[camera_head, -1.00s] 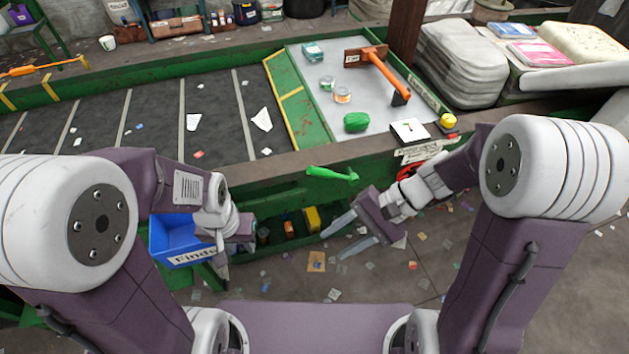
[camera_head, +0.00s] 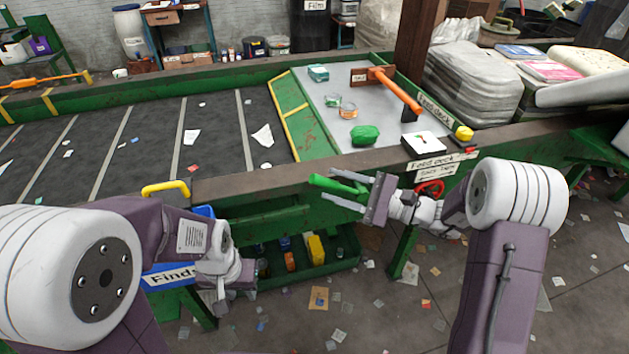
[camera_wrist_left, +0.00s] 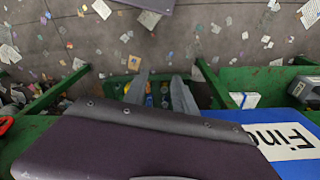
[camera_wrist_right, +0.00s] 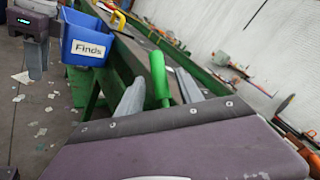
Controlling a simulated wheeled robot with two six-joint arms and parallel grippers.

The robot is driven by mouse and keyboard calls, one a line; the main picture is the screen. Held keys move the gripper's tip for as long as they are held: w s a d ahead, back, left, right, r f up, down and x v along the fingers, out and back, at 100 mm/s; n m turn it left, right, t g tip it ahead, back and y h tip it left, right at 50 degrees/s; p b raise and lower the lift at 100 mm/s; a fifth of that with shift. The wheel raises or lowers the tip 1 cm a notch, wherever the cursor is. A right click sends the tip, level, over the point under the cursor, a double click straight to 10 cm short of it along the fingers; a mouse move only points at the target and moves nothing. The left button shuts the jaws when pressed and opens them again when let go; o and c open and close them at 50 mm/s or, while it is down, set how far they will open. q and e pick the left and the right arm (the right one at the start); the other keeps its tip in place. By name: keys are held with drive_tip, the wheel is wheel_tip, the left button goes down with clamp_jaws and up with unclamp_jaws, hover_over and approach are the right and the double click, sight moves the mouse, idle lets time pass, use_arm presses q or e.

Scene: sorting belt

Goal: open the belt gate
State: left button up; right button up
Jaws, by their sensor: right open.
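The green lever handle (camera_head: 336,186) sticks out at the near side of the belt frame. In the right wrist view the lever (camera_wrist_right: 158,78) stands between the two fingers of my right gripper (camera_wrist_right: 158,95). The gripper is open around it; I cannot tell whether either finger touches it. A green panel with yellow edges (camera_head: 301,128) lies across the belt's right end, beside the grey feed deck (camera_head: 384,133). I cannot tell whether this panel is the gate. My left gripper (camera_wrist_left: 160,88) is open and empty, pointing down beside the blue Finds bin (camera_wrist_left: 275,125).
A red ring-shaped handle (camera_head: 430,187) and a Feed deck sign (camera_head: 436,163) are right of the lever. A green tray (camera_head: 335,262) with several items sits low under the belt. A yellow handle (camera_head: 166,187) stands at the front rail. Scraps litter the floor.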

sight(314, 180)
drive_tip(key=x, duration=0.6)
drive_tip(key=shift+d, duration=0.1)
clamp_jaws()
drive_tip(key=shift+f, duration=0.1)
idle(1.0)
